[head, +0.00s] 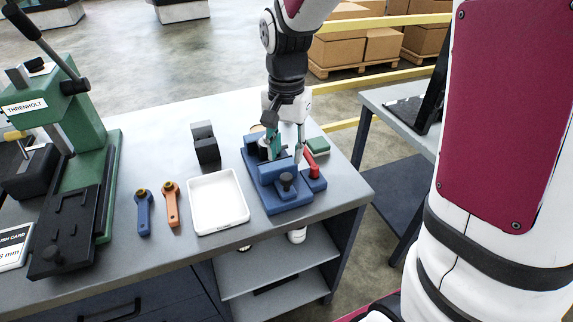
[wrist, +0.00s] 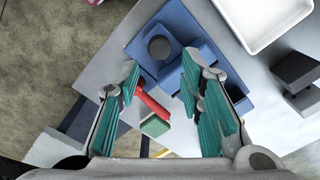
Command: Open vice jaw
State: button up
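The blue vice (head: 278,203) sits near the right end of the grey workbench, with a dark round knob (head: 286,181) on its near part. A red lever (head: 318,146) is on its right side. In the wrist view the vice body (wrist: 203,50) lies beyond the fingertips, and the red lever (wrist: 150,101) shows between the teal-padded fingers, nearer the left one. My gripper (head: 285,156) is over the vice, pointing down, with its fingers apart; it also shows open in the wrist view (wrist: 160,62). Nothing is seen held. The fingers partly hide the jaw area, so I cannot tell the jaw gap.
A green-topped block (head: 318,146) lies right of the vice. A white tray (head: 218,228), a black block (head: 206,150), and orange (head: 171,207) and blue (head: 143,217) handled tools are to the left. A green press (head: 70,120) stands farther left.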

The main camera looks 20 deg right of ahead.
jog(key=shift+r, duration=2.25)
jog(key=s+r+n+t, duration=0.2)
jog(key=s+r+n, duration=0.1)
jog(key=s, duration=0.7)
jog(key=s+r+n+t, duration=0.2)
jog(key=s+r+n, duration=0.2)
jog(key=s, duration=0.6)
jog(key=shift+n+t, duration=0.3)
jog(key=shift+n, duration=0.7)
